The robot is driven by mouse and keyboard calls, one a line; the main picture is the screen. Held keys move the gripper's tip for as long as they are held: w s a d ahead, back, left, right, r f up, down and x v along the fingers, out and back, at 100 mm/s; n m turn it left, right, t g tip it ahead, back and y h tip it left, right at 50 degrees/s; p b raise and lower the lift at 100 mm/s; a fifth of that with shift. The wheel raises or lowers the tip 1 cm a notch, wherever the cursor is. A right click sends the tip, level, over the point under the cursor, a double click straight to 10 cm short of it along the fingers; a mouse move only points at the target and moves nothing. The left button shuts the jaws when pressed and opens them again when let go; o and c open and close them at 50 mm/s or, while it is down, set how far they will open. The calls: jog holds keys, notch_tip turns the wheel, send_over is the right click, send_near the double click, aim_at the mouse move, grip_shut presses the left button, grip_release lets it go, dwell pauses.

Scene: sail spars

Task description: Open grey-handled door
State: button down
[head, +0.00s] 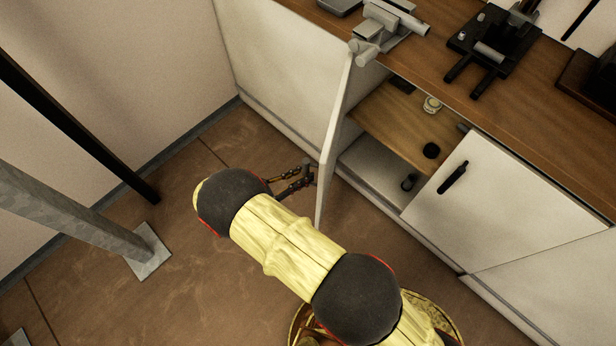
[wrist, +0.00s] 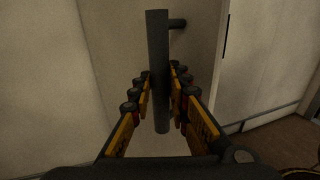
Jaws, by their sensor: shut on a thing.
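The grey-handled door (head: 333,140) stands swung well open from the white cabinet in the head view, seen nearly edge-on. In the wrist view its pale face (wrist: 195,45) fills the middle. Its dark grey bar handle (wrist: 158,60) stands upright between the fingers of my gripper (wrist: 161,92). My gripper is shut on the handle, with fingers on both sides of the bar. In the head view my gripper (head: 295,180) shows at the door's outer face, and the handle there is small and partly hidden.
The open cabinet has a wooden shelf (head: 385,125) holding small items. A second door (head: 470,200) with a black handle is closed to the right. A vise (head: 385,25) and black tools stand on the wooden worktop (head: 450,75). A grey post (head: 80,215) stands on the left; brown floor lies between.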

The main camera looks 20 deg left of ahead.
jog(key=a+b, duration=0.2)
jog(key=a, duration=0.5)
jog(key=shift+w, duration=0.2)
jog(key=shift+a+f, duration=0.1)
jog(key=c, duration=1.6)
grip_release()
jog(key=shift+v, duration=3.8)
jog(key=shift+w, duration=0.1)
